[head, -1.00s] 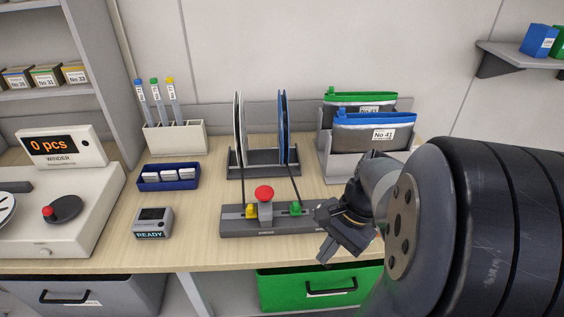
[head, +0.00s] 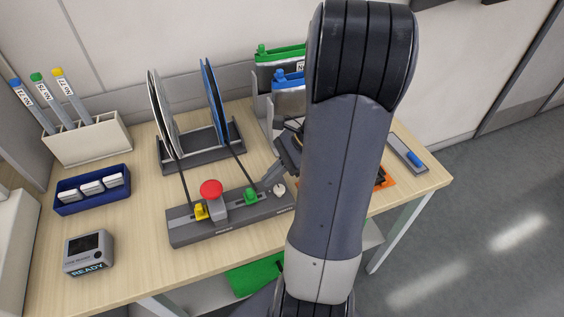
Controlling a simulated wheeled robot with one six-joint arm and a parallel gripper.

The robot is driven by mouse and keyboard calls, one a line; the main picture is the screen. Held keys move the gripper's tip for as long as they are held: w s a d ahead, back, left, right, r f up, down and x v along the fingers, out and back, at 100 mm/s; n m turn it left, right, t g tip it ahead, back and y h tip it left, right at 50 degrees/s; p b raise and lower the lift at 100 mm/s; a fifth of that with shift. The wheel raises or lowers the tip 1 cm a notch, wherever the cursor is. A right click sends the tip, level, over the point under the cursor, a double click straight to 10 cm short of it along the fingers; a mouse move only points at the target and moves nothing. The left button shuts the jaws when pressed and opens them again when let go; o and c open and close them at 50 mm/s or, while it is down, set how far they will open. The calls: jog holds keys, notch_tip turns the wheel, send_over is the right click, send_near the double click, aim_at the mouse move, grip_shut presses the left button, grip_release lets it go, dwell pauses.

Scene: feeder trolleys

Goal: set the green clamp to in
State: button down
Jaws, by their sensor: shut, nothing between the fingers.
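The green clamp (head: 251,195) sits on the right part of the grey splicing base (head: 190,235) on the table. A yellow clamp (head: 201,210) and a red knob (head: 211,188) on a grey post stand to its left on the same base. A dark strip runs from the blue reel down to the green clamp. My gripper (head: 268,183) is shut and empty, close to the right of the green clamp and above the base. I cannot tell whether it touches the clamp. My arm hides the area right of the base.
Two reels stand in a dark rack (head: 205,152) behind the base. A pouch holder (head: 262,105) is partly hidden by my arm. A blue tray (head: 92,195) and a READY device (head: 88,253) are at the left. Bare table lies between these and the base.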

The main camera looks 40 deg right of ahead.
aim_at(246, 198)
jog(key=shift+x, duration=1.5)
jog(key=shift+a, duration=0.1)
jog(key=shift+w+a+p, duration=0.1)
jog(key=shift+w+a, duration=0.1)
jog(key=shift+a, duration=0.6)
jog(key=shift+w+a+p, duration=0.1)
jog(key=shift+w+a, duration=0.15)
jog(key=shift+a, duration=0.5)
jog(key=shift+w+a+p, duration=0.1)
jog(key=shift+w+a, duration=0.1)
jog(key=shift+a, duration=0.6)
jog(key=shift+r, duration=0.1)
jog(key=shift+r, duration=0.1)
